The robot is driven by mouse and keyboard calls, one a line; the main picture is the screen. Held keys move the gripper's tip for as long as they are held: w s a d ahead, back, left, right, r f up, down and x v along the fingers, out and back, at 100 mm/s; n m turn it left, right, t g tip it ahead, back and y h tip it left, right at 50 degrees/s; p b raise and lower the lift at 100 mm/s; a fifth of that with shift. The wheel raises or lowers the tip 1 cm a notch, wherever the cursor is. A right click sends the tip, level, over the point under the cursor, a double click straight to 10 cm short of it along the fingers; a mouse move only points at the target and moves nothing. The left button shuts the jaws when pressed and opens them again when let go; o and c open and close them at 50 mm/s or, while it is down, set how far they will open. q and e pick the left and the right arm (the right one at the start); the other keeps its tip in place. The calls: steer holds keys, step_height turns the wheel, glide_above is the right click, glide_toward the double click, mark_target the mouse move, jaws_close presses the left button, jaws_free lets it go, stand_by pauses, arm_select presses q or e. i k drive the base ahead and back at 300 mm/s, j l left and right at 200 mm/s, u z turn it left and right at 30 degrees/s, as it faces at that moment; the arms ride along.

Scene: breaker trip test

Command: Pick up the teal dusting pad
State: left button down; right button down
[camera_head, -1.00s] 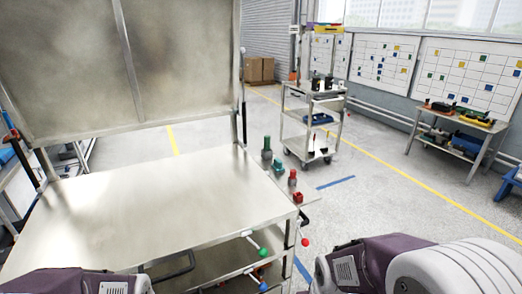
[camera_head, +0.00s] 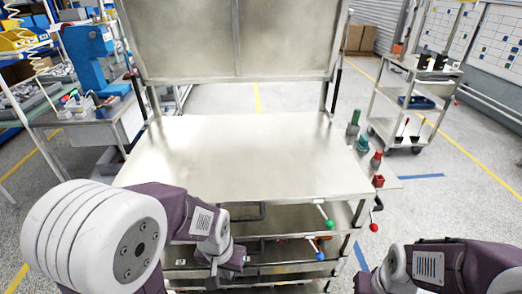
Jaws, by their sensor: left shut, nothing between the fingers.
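A small teal-green piece (camera_head: 363,142), which looks like the dusting pad, sits on the narrow side shelf at the right of the steel workbench (camera_head: 250,150). It stands between a green bottle (camera_head: 353,124) and a red bottle (camera_head: 376,160). My left gripper (camera_head: 228,268) is low in front of the bench's near edge, well left of the teal piece. It is shut and empty. My right arm (camera_head: 440,266) shows at the lower right, but its gripper does not show.
The bench top is bare, with an upright steel panel behind it. A red block (camera_head: 378,181) sits at the side shelf's near end. Green, blue and red knobs (camera_head: 374,228) stick out below. A cart (camera_head: 410,100) stands beyond at the right.

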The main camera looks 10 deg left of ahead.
mark_target(361, 144)
steer(key=l+u, duration=0.2)
steer(key=l, duration=0.35)
steer(key=l+u, duration=0.2)
steer(key=l, duration=0.35)
steer(key=l+u, duration=0.2)
steer(key=l, duration=0.3)
steer(key=l+u, duration=0.2)
steer(key=l, duration=0.35)
steer(key=k+l+u, duration=0.2)
steer(key=l, duration=0.3)
steer(key=i+l+u, duration=0.3)
steer(key=l, duration=0.4)
steer(key=l+u, duration=0.35)
steer(key=l, duration=0.4)
steer(key=i+l+u, duration=0.15)
steer(key=l+u, duration=0.15)
steer(key=l, duration=0.5)
